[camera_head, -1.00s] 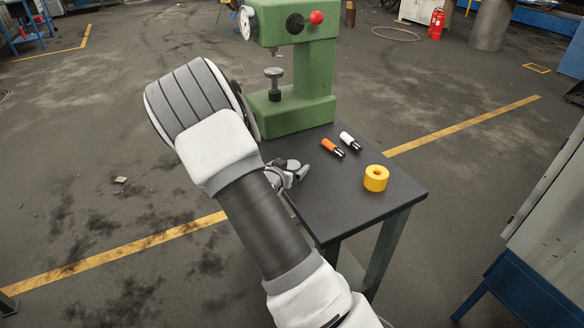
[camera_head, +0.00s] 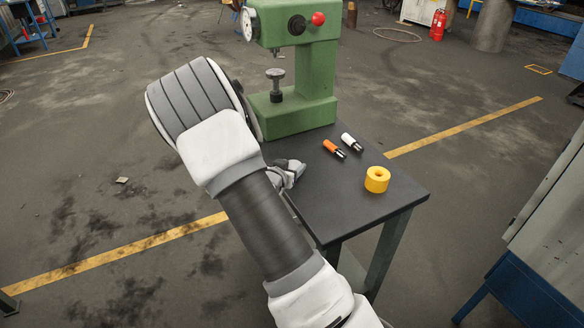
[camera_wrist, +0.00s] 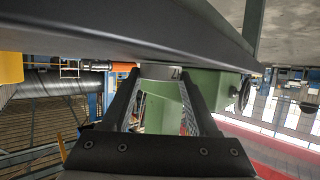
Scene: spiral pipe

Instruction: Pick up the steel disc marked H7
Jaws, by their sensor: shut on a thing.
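My gripper (camera_head: 298,166) is low over the left edge of the dark table (camera_head: 355,195), in front of the green press. In the wrist view my gripper (camera_wrist: 158,76) has its two fingers reaching forward with a pale grey metal piece (camera_wrist: 160,72) between their tips. I take this for the steel disc; only a thin part shows, and no H7 mark can be read. The gripper is shut on it.
The green press (camera_head: 300,90) stands at the table's back.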

